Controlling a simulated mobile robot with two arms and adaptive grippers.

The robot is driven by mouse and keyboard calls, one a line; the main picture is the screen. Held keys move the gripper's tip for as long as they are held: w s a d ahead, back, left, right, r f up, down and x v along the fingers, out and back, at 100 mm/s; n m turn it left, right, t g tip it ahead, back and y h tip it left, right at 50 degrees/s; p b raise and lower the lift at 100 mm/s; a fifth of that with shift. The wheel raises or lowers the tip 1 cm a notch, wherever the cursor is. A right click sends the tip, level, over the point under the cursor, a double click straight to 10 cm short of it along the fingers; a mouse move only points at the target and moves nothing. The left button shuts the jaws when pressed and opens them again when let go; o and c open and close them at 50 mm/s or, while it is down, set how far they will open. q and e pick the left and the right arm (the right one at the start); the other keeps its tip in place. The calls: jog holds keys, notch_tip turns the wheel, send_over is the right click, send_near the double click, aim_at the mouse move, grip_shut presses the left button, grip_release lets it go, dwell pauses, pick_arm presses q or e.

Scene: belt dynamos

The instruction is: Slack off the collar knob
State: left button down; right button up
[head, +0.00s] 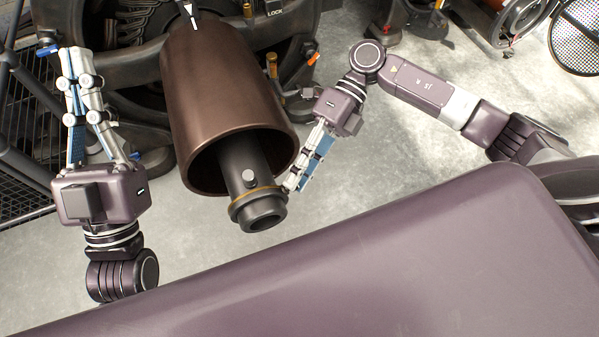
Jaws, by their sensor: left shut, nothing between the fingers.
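The collar knob (249,177) is a small grey cylinder standing up from the dark collar (262,212) near the end of a dark shaft (238,154). A thin brass-coloured ring runs round the collar. My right gripper (290,187) comes in from the upper right, with its fingertips beside the collar's right edge, to the right of the knob. Its fingers overlap in this view, so their gap and any contact are unclear. My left gripper (77,52) is shut and empty at the far left, pointing up the picture, well away from the knob.
A large brown cylindrical housing (215,85) surrounds the shaft's upper part. Dark machinery with a "LOCK" label (275,13) stands behind it. A black mesh rack (18,178) is at the left edge. Bare grey floor (410,125) lies to the right.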

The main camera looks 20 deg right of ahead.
jog(key=o, duration=0.4)
jog(key=shift+o, duration=0.2)
jog(key=v, duration=1.2)
jog(key=shift+d+f, duration=0.1)
